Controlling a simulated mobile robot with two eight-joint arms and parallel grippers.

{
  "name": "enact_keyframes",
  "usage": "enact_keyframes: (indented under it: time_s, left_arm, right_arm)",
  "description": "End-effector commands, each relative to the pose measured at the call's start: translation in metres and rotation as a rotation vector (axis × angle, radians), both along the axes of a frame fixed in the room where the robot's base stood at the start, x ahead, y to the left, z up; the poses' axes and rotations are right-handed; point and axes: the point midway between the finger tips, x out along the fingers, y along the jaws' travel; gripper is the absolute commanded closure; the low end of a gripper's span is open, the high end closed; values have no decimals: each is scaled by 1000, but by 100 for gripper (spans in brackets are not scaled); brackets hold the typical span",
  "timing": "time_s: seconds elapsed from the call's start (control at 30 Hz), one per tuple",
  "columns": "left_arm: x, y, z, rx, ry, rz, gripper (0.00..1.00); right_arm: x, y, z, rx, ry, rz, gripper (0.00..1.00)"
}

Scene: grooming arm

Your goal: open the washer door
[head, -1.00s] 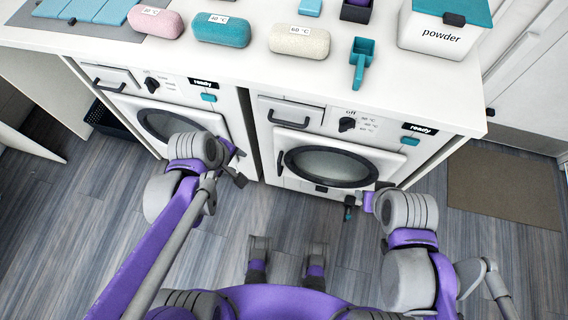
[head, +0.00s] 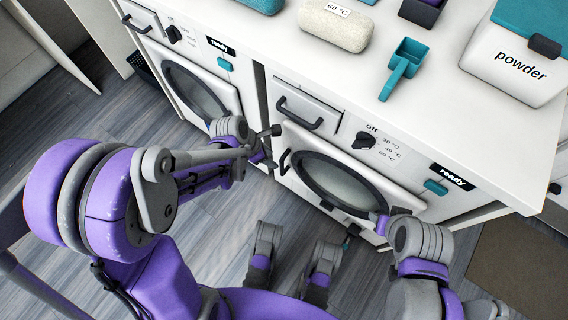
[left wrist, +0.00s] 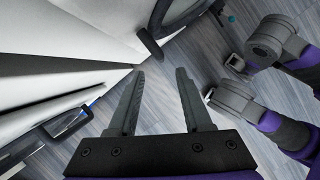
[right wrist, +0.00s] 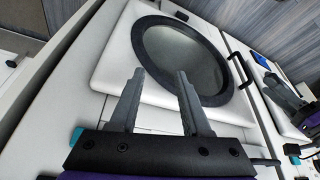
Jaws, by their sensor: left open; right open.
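The right washer has a white door with a dark ring around round glass (head: 340,184); it looks shut. Its dark bar handle (head: 284,162) is on the door's left side. My left gripper (head: 271,148) is open and empty, just left of this handle. In the left wrist view the handle (left wrist: 149,43) shows just beyond the open fingertips (left wrist: 159,70), apart from them.
A left washer (head: 197,90) stands beside it, its door shut. The white counter (head: 440,75) above holds a teal scoop (head: 402,67), a cream roll (head: 334,25) and a powder box (head: 510,65). A brown mat (head: 520,270) lies at the right.

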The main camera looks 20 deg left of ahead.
Motion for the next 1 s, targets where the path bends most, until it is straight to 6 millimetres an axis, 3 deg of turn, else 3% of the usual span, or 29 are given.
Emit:
enact_keyframes:
  time_s: [0.3,0.5,0.93,1.0]
  left_arm:
    - [14,-19,-57,1,-1,-6,50]
    - [20,-27,-82,1,-1,-5,50]
    - [22,-30,-91,2,-2,-4,50]
    - [22,-30,-91,2,-2,-4,61]
  right_arm:
    - [3,0,-26,0,8,0,52]
    - [5,0,-35,0,10,0,52]
    - [5,0,-38,0,10,0,52]
    - [5,0,-38,0,10,0,52]
